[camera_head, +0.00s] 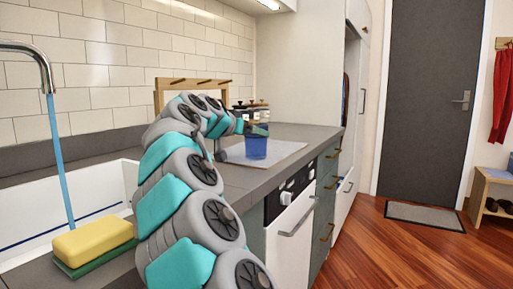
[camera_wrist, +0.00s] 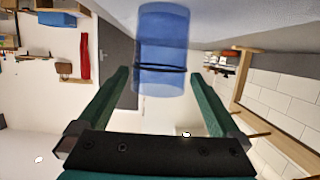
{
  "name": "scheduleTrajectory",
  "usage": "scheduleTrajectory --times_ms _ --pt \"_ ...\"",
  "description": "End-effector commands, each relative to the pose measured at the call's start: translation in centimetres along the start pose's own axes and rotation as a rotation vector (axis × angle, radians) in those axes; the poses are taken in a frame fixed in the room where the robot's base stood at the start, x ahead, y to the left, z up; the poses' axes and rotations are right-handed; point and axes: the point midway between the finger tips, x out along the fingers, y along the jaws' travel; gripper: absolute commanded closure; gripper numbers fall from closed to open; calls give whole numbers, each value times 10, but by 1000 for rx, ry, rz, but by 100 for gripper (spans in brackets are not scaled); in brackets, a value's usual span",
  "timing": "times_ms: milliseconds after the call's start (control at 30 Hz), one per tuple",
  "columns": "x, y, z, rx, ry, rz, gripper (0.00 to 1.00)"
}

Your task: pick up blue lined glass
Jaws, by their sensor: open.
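The blue lined glass (camera_head: 256,149) is a see-through blue tumbler standing upright on a light mat (camera_head: 285,154) on the counter. It also shows in the wrist view (camera_wrist: 162,45), upside down, with a dark line around it. My gripper (camera_head: 260,129) is at the glass's rim in the head view. In the wrist view my open gripper (camera_wrist: 159,74) has one green finger on each side of the glass's rim end, with a visible gap on both sides. Most of the glass extends beyond the fingertips. My arm hides part of the counter.
Several dark-lidded jars (camera_head: 252,108) and a wooden rack (camera_head: 163,92) stand behind, near the tiled wall. A sink with a faucet (camera_head: 30,50) and a yellow sponge (camera_head: 92,241) are at left. The mat right of the glass is clear.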

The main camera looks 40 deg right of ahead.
Motion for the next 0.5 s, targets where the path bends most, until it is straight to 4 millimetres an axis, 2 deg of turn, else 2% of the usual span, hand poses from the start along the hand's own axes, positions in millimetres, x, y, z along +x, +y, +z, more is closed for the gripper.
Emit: scheduleTrajectory --times_ms 267,500 --pt "24 0 0 -1 -2 2 0" --pt "58 2 0 -1 -3 4 0"
